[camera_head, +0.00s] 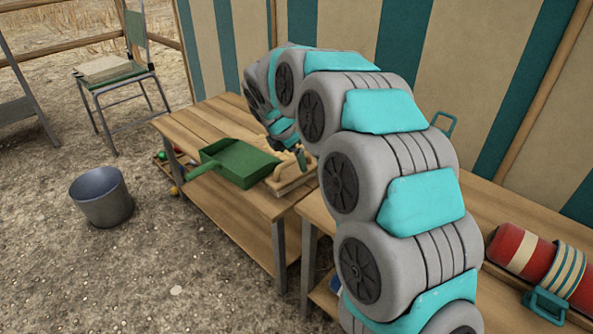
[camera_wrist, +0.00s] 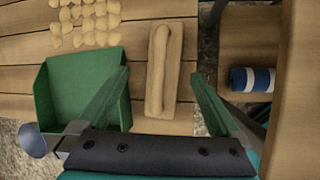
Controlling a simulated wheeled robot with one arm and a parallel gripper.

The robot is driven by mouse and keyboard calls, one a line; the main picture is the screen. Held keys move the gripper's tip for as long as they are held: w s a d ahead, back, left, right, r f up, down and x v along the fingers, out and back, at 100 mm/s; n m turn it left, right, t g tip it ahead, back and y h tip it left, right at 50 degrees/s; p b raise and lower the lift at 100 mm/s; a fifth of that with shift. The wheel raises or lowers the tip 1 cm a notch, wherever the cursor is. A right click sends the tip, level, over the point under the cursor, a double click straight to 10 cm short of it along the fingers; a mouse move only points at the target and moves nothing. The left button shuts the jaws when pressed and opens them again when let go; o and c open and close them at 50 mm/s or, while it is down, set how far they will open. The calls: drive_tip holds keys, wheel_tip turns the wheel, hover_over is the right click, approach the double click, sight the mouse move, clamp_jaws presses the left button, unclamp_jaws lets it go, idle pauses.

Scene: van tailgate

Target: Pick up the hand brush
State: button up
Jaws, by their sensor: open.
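The hand brush (camera_wrist: 160,72) is a pale wooden block with a long rounded handle on top, lying on the plank table. In the head view the brush (camera_head: 290,182) lies near the table's front edge, right of the green dustpan (camera_head: 237,163), partly hidden by my arm. In the wrist view my gripper (camera_wrist: 158,74) is open, its two fingers spread on either side of the brush. No finger visibly grips it. The left finger overlaps the dustpan (camera_wrist: 75,85) in this view. The height of my fingers above the table cannot be told.
Several pale yellow pieces (camera_wrist: 85,20) lie on the table (camera_head: 190,122) behind the dustpan. A gap separates this table from another on the right, holding a red striped cylinder (camera_head: 535,260). A bucket (camera_head: 101,196) and a chair (camera_head: 115,80) stand left.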

sight(298, 169)
drive_tip(key=x, duration=0.6)
drive_tip(key=shift+s+d+f, duration=0.1)
drive_tip(key=shift+d+f, duration=0.2)
drive_tip(key=shift+d, duration=0.05)
drive_tip(key=shift+c, duration=0.2)
drive_tip(key=c, duration=1.4)
